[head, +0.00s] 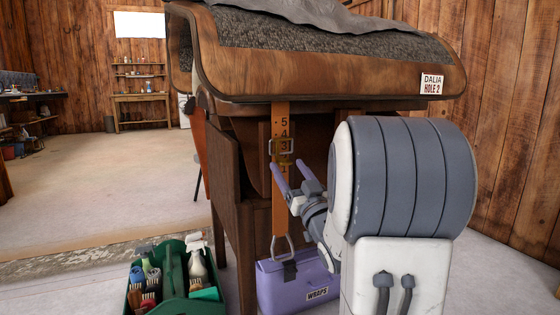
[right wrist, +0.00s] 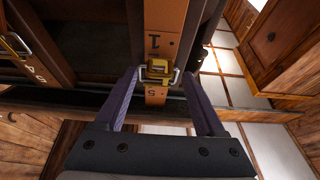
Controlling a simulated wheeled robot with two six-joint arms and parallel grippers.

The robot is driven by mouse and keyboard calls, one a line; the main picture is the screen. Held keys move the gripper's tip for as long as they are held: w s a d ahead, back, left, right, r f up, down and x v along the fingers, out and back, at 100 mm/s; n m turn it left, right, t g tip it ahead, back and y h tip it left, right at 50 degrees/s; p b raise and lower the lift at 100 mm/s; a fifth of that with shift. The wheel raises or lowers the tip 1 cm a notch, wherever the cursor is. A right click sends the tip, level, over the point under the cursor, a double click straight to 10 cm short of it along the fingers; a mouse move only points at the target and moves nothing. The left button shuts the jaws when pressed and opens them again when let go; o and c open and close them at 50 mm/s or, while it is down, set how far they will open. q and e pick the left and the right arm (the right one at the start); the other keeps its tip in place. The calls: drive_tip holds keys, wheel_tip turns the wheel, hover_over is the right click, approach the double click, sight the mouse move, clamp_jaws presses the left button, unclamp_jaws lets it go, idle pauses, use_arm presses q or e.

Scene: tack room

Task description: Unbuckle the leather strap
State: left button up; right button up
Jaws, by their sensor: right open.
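The tan leather strap (head: 280,205) hangs down from under the wooden saddle stand, with the numbers 5, 4 and 3 printed on its upper part. Its metal buckle (head: 281,146) sits across it near the 3; in the right wrist view the buckle (right wrist: 157,72) looks brassy with a pale wire frame. A metal stirrup (head: 283,246) hangs at the strap's lower end. My right gripper (head: 292,172) is open, just below the buckle in the head view. In the right wrist view its two purple fingers stand either side of the buckle, apparently not gripping it. My left gripper is not in view.
A purple "WRAPS" box (head: 300,282) and a green caddy of brushes and bottles (head: 173,280) sit on the floor below. Another numbered strap (right wrist: 28,62) shows at left in the wrist view.

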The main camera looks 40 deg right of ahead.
drive_tip(key=shift+x, duration=1.15)
clamp_jaws()
drive_tip(key=shift+s+r+p, duration=0.1)
drive_tip(key=shift+r+p, duration=0.1)
drive_tip(key=shift+p, duration=0.15)
wheel_tip(320, 180, up, 8)
drive_tip(key=s+g+y+p, duration=0.2)
drive_tip(key=g+p, duration=1.6)
drive_tip(key=p, duration=4.2)
drive_tip(key=shift+s+a+y, duration=0.35)
drive_tip(key=shift+s+y, duration=0.05)
drive_tip(key=shift+y, duration=0.6)
drive_tip(key=shift+f, duration=0.15)
